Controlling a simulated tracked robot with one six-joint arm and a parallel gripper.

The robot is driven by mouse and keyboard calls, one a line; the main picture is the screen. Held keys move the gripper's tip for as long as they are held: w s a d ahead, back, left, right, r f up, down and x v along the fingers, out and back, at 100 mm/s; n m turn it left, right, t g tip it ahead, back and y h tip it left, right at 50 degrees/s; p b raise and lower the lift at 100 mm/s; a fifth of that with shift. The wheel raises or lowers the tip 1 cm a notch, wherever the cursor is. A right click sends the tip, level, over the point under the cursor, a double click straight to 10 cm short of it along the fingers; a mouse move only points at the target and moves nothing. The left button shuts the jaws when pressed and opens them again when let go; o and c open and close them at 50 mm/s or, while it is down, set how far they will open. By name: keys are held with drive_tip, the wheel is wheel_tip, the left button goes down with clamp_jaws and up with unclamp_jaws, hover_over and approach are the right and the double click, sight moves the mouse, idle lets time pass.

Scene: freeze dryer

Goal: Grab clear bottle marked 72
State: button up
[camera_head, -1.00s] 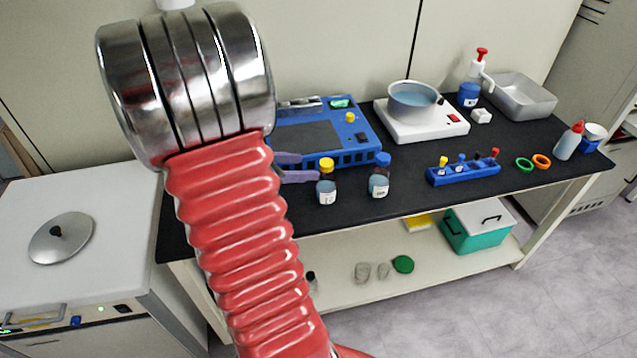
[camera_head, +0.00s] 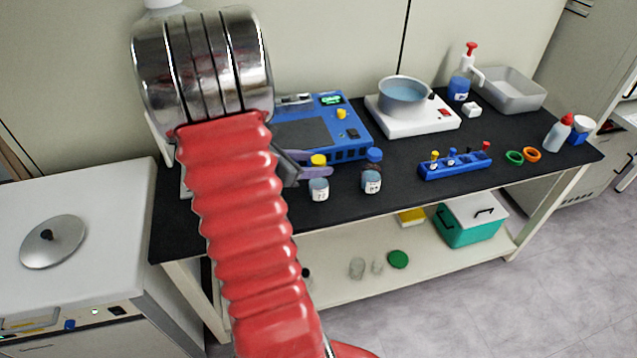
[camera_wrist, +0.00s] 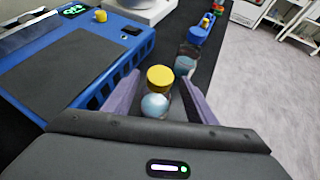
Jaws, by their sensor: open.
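A clear bottle with a yellow cap (camera_head: 319,188) stands upright near the front edge of the black bench. Its white label seems to read 72, though the last digit is small. A similar bottle with a blue cap (camera_head: 372,180) stands to its right; its label is too small to read. My gripper (camera_wrist: 158,85) is open, its purple fingers on either side of the yellow-capped bottle (camera_wrist: 158,98) in the wrist view. Whether they touch it is unclear. The blue-capped bottle (camera_wrist: 187,52) is beyond the right finger. In the head view, my arm hides part of the gripper.
A blue device (camera_head: 335,135) sits close behind the bottles. A white hot plate (camera_head: 430,120) bearing a pot (camera_head: 403,95) and a blue tube rack (camera_head: 455,166) are to the right. The bench front between bottles and rack is clear.

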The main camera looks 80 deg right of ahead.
drive_tip(key=shift+s+d+f, duration=0.2)
drive_tip(key=shift+s+d, duration=0.05)
drive_tip(key=shift+d, duration=0.05)
drive_tip(key=x, duration=0.5)
drive_tip(key=shift+f, duration=0.1)
idle(0.6)
clamp_jaws()
idle(0.4)
